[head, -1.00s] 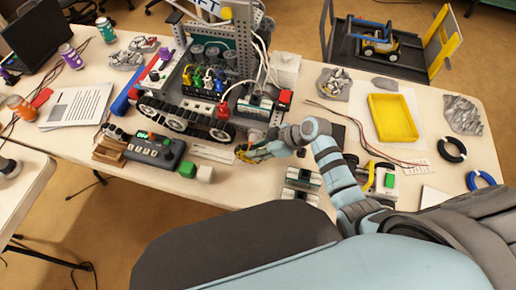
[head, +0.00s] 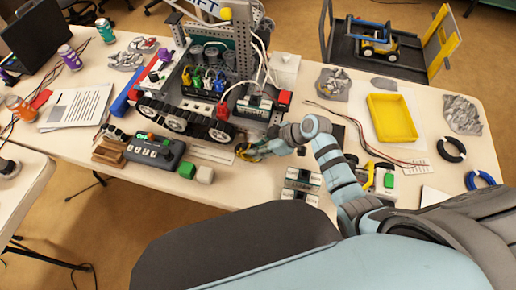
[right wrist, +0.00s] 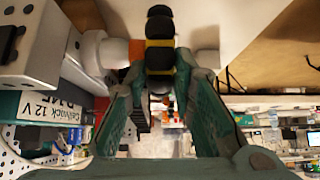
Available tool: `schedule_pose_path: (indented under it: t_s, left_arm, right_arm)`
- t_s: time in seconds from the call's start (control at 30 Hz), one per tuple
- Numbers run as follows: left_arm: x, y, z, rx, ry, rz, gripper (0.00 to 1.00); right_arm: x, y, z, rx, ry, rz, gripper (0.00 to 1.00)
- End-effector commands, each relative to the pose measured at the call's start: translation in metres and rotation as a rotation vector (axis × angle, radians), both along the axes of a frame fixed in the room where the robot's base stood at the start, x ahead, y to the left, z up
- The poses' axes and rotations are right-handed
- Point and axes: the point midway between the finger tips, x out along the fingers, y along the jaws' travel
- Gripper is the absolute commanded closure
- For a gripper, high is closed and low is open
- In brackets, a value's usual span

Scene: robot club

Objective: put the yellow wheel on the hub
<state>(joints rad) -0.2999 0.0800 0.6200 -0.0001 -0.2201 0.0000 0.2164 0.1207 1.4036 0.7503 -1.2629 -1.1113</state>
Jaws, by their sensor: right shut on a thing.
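My right gripper (head: 246,151) is low in front of the right end of the tracked robot (head: 205,95). It is shut on the yellow wheel (right wrist: 160,43), which shows edge-on between the fingers in the right wrist view, as a yellow band with black tread. In the head view only a small yellow part of the wheel (head: 245,157) shows; the gripper hides the rest. A white round part (right wrist: 112,52) is left of the wheel in the right wrist view, close to a white box. I cannot tell whether it is the hub, or whether the wheel touches it. My left gripper is not in view.
A yellow tray (head: 392,118), cables and rings (head: 451,150) occupy the table's right side.

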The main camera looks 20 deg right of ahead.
Motion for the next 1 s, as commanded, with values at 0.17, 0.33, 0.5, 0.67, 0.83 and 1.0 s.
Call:
schedule_pose_path:
  t_s: [0.17,0.33,0.5,0.67,0.83,1.0]
  left_arm:
    - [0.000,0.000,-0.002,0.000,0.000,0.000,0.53]
    - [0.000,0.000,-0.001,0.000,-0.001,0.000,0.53]
    - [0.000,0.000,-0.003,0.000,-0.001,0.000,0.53]
    - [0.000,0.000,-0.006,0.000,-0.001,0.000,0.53]
    - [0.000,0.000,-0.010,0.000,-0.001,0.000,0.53]
    - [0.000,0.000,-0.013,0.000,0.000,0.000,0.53]
  right_arm:
    - [0.002,-0.001,0.000,0.001,-0.001,0.000,1.00]
    - [0.002,-0.001,0.000,0.001,-0.001,0.000,1.00]
    - [0.004,-0.002,-0.001,0.001,-0.001,0.000,1.00]
    - [0.008,-0.004,-0.001,0.001,-0.001,0.000,1.00]
    - [0.013,-0.007,-0.001,0.002,-0.001,0.000,1.00]
    - [0.016,-0.010,-0.001,0.001,-0.001,0.000,1.00]
